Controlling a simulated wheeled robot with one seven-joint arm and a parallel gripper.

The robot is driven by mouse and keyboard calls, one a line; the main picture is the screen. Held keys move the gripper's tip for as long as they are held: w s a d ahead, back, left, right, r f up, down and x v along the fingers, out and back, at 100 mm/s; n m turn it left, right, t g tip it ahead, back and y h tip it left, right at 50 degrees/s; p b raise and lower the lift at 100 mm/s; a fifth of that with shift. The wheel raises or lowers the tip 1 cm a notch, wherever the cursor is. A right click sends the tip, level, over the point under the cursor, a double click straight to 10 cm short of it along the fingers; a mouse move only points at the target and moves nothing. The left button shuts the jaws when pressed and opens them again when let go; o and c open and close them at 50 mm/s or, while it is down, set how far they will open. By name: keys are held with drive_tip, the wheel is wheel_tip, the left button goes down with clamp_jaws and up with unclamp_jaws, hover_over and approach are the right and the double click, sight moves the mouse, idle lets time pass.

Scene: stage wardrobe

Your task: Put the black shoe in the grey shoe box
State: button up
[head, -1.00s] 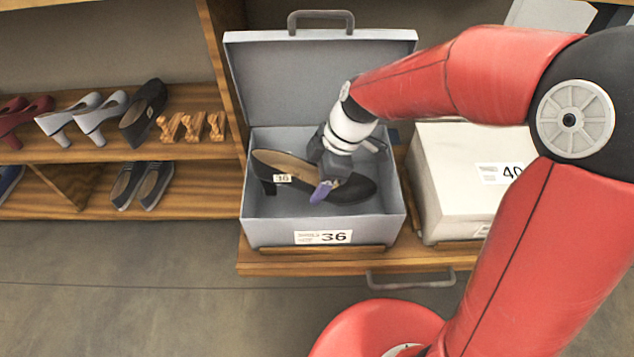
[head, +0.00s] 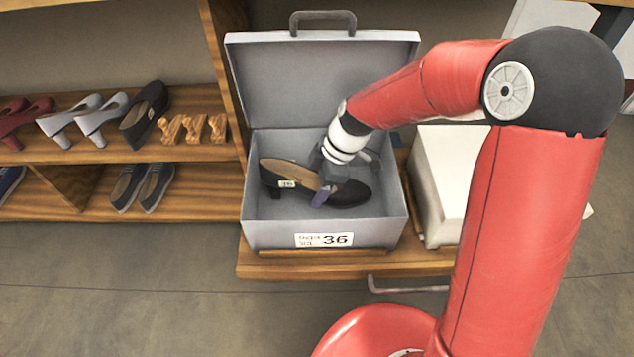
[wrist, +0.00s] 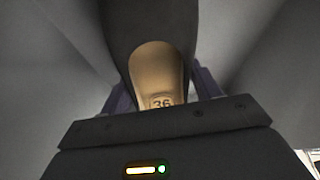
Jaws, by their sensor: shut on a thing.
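The black shoe (head: 346,193) is a heeled pump with a tan insole and a small white tag. It is inside the open grey shoe box (head: 268,234), lying lengthwise with its toe to the right. My gripper (head: 324,194) reaches down into the box and is shut on the middle of the shoe. In the wrist view the shoe (wrist: 120,35) lies between the fingers, and its tan insole shows the number 36. Whether the sole touches the box floor cannot be told. The box's lid (head: 322,85) stands up at the back, and its front label reads 36.
A white box (head: 450,170) stands close on the right, partly behind my arm. Wooden shelves on the left hold a pair of silver heels (head: 85,120), a lone black shoe (head: 143,114), wooden shapes (head: 193,129) and dark flat shoes (head: 142,186). The floor in front is clear.

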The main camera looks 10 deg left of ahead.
drive_tip(key=shift+f, duration=0.2)
drive_tip(key=o, duration=1.1)
drive_tip(key=shift+r, duration=0.1)
drive_tip(key=shift+p+v, duration=0.45)
drive_tip(key=shift+v, duration=3.5)
drive_tip(key=s+d+r+m+t+h, duration=0.1)
drive_tip(key=s+d+r+m+t, duration=0.1)
drive_tip(key=s+d+r+m, duration=0.2)
drive_tip(key=s+d+r+m+t+h, duration=0.1)
drive_tip(key=s+d+r+m+t, duration=0.2)
drive_tip(key=s+d+m, duration=0.3)
drive_tip(key=s+d+r+m+t+h, duration=0.2)
drive_tip(key=s+d+r+m, duration=0.3)
drive_tip(key=d+m, duration=0.6)
drive_tip(key=shift+s+d+r+m, duration=0.25)
drive_tip(key=shift+s+d+m, duration=0.2)
drive_tip(key=shift+d, duration=0.65)
